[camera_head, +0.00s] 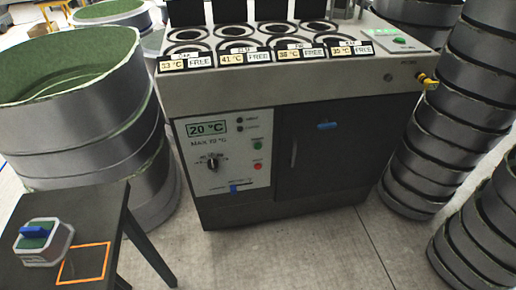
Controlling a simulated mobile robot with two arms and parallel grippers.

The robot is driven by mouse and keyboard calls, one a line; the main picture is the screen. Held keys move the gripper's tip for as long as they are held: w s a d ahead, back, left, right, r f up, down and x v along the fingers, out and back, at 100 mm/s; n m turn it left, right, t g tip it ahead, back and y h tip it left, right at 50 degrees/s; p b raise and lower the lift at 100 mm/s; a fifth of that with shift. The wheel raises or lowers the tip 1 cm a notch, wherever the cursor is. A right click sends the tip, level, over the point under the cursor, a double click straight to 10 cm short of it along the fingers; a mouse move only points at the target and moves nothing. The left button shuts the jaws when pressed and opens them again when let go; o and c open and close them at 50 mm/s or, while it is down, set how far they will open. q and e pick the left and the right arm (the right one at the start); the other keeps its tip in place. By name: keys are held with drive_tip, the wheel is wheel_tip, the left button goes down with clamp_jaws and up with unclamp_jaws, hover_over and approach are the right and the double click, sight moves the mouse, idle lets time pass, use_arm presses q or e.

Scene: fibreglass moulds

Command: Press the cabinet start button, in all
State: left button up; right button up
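The cabinet (345,150) stands in the middle of the head view, a dark body with a light top. Its white control panel (222,180) is on the left of the front. A green button (258,145) sits on the panel's right side, under a label too small to read; it looks like the start button. A red button (257,166) is just below it. A black dial (211,163) and a display (207,129) reading 20 °C are to the left. Neither of my grippers shows in this view, and nothing covers the buttons.
A dark stool (112,210) at the lower left bears a small grey-green mould with a blue handle (36,235) and an orange square outline (84,263). Stacked round moulds (75,110) stand left, more (435,140) right. The floor (290,250) before the cabinet is clear.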

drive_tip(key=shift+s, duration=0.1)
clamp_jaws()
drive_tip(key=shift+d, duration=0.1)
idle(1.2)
